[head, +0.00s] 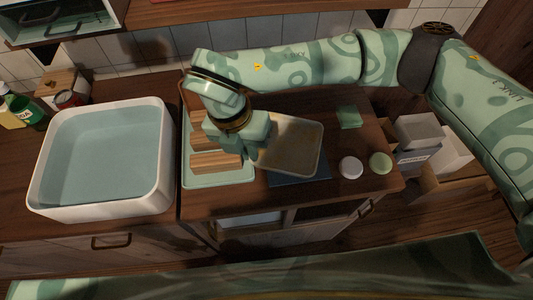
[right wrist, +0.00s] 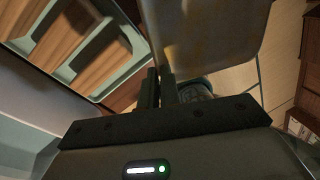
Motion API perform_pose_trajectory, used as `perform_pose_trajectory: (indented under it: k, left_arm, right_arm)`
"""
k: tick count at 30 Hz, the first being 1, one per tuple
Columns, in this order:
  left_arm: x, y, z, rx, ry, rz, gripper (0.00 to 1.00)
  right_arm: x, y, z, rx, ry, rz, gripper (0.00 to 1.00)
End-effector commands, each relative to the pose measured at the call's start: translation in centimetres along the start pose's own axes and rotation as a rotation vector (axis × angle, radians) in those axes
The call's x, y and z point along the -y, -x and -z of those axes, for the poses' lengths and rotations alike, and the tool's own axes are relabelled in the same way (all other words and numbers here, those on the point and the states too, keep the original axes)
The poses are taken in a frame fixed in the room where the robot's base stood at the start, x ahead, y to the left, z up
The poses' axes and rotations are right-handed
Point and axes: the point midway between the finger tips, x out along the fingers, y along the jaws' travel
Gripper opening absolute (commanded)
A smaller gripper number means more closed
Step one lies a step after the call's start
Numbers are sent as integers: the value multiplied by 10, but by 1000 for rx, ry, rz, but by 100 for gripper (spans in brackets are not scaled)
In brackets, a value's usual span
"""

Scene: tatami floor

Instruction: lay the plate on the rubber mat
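The plate (head: 295,146) is a tan, rectangular piece with rounded corners and a pale rim. My right gripper (head: 257,150) is shut on its left edge and holds it tilted above the dark blue rubber mat (head: 302,174). The plate hides the mat's back part; the front part shows below it. In the right wrist view, the two dark fingers (right wrist: 160,88) are close together at the edge of the plate (right wrist: 215,35). Whether the plate touches the mat cannot be told. My left gripper is not in view.
A pale green tray (head: 218,181) with wooden blocks (head: 215,162) lies left of the mat, under my right gripper. A white basin (head: 100,160) stands further left. A white round piece (head: 350,167), a green one (head: 380,162) and a green square (head: 349,117) lie to the right.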

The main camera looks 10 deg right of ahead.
Motion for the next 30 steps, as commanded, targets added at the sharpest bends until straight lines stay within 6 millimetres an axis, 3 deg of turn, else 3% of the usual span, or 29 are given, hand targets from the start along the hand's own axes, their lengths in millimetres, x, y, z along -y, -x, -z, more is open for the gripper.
perform_pose_trajectory:
  k: [3, 11, 15, 19, 29, 30]
  left_arm:
    - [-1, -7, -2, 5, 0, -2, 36]
    - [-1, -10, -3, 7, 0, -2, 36]
    - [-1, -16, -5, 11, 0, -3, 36]
    - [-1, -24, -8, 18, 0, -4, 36]
    - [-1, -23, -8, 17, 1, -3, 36]
    - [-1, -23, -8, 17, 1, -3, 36]
  right_arm:
    - [3, -26, -14, -4, 1, 2, 0]
    - [6, -44, -28, -2, 2, 1, 0]
    - [9, -65, -40, -4, 2, 2, 0]
    - [3, -88, -38, -4, 6, 2, 0]
    - [3, -89, -38, 0, 5, 0, 0]
    - [3, -90, -38, 0, 5, 0, 7]
